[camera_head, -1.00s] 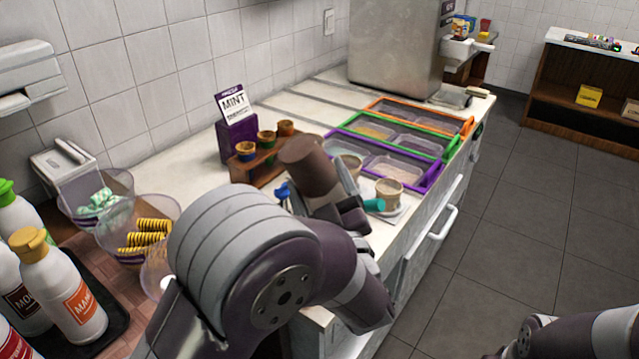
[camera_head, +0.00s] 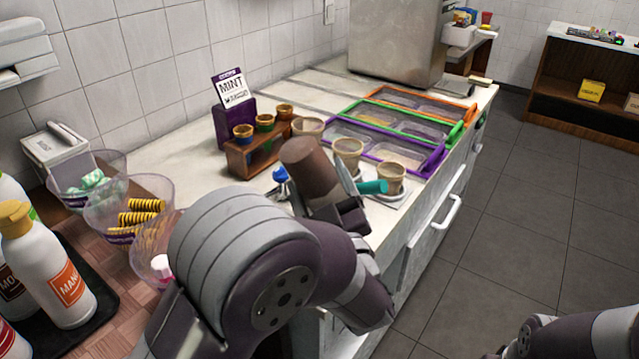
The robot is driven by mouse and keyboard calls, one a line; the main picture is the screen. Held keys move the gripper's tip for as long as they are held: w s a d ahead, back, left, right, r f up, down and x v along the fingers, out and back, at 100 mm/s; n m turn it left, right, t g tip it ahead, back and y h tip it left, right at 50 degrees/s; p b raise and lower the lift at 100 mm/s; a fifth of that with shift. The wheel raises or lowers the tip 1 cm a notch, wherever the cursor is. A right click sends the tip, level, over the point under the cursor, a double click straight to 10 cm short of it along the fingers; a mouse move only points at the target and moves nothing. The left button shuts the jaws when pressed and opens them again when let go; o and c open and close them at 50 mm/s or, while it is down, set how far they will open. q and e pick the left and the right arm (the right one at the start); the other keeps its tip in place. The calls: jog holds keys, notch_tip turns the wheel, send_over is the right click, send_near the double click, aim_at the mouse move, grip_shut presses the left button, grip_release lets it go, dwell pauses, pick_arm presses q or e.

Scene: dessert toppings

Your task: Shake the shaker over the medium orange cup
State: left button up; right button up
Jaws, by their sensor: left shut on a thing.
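My left gripper (camera_head: 338,212) is shut on a brown cylinder, the shaker (camera_head: 306,168), which it holds tilted above the counter. The gripper's fingertips are partly hidden by my own arm. Three pale paper cups stand on the counter behind and right of the shaker: the back cup (camera_head: 308,128), the middle cup (camera_head: 349,150) and the front cup (camera_head: 391,176). I cannot tell which one is the medium orange cup. The shaker is to the left of the middle and front cups. My right arm shows only at the lower right; its gripper is out of frame.
A wooden rack (camera_head: 240,160) with small cups and a mint sign (camera_head: 232,90) stand at the left. Trays framed in purple (camera_head: 437,160), green (camera_head: 455,133) and orange (camera_head: 468,112) lie at the right. Teal (camera_head: 372,186) and blue (camera_head: 281,175) handles lie close to the gripper. Bottles (camera_head: 55,275) stand lower left.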

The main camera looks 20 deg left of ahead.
aim_at(322, 149)
pick_arm(q)
jog(key=shift+r, duration=0.2)
dwell(0.3)
jog(key=shift+s+d+r+p, duration=0.1)
jog(key=shift+d+r+p, duration=0.05)
jog(key=shift+r+p, duration=1.35)
jog(key=shift+s+d+r+p, duration=0.1)
jog(key=shift+r+p, duration=0.8)
jog(key=shift+r, duration=1.05)
notch_tip(322, 149, down, 9)
jog(key=b, duration=0.8)
jog(key=shift+w+r, duration=0.1)
jog(key=shift+r, duration=0.3)
